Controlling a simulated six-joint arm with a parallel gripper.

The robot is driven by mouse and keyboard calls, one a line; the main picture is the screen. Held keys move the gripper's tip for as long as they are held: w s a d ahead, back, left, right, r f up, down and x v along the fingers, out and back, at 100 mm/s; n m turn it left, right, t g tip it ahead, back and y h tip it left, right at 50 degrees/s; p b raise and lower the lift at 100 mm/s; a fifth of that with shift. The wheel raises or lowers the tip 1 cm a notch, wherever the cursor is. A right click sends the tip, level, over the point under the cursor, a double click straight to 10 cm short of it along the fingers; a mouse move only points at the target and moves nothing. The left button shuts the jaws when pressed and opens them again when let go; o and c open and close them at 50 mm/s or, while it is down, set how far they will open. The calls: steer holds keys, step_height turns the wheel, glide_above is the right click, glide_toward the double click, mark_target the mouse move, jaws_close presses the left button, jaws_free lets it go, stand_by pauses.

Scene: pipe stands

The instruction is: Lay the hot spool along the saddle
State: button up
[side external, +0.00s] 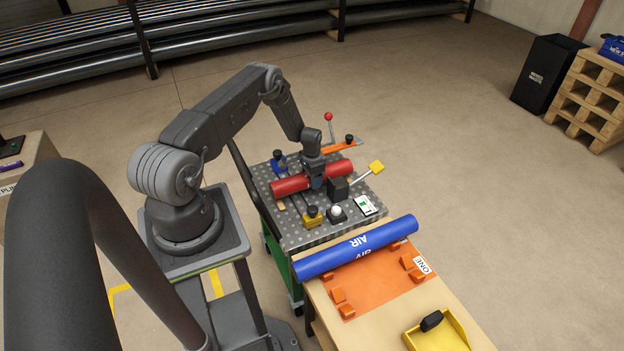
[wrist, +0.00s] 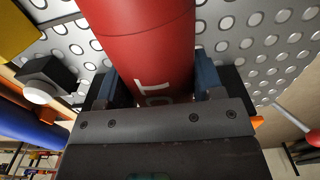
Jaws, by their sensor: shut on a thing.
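The hot spool, a red pipe (side external: 287,186) with white letters partly showing, lies across the perforated grey table in the side external view. It also fills the top middle of the wrist view (wrist: 142,38). My gripper (side external: 317,181) is over its middle, with one finger on each side, shut on it. In the wrist view my gripper (wrist: 155,82) hides the near part of the spool. I cannot tell whether the spool touches what is under it. No saddle can be told for sure; orange blocks (side external: 340,296) stand in pairs on an orange plate (side external: 372,282).
A blue pipe marked AIR (side external: 357,247) lies across the plate's far edge. The perforated table (side external: 295,238) carries a dark block (side external: 338,189), a yellow clamp (side external: 312,217), a white-topped knob (side external: 336,211) and a red-knobbed lever (side external: 329,118). A yellow tray (side external: 447,331) stands at front right.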

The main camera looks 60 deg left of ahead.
step_height(320, 180, up, 8)
steer(key=shift+w+r, duration=0.1)
steer(key=shift+r, duration=0.15)
steer(key=shift+w+d+r, duration=0.25)
steer(key=shift+d, duration=0.25)
steer(key=shift+w+d+r, duration=0.2)
steer(key=shift+d+r, duration=0.05)
steer(key=shift+d, duration=0.2)
steer(key=w+d+r, duration=0.1)
steer(key=w+d, duration=0.1)
steer(key=d, duration=1.3)
steer(key=w+d+r, duration=0.1)
steer(key=d, duration=1.4)
steer(key=s+d+r, duration=0.1)
steer(key=s+d, duration=0.3)
steer(key=d, duration=0.7)
steer(key=shift+f, duration=6.05)
steer(key=shift+f, duration=0.45)
steer(key=o, duration=1.4)
steer(key=shift+c, duration=0.2)
steer(key=shift+s, duration=0.1)
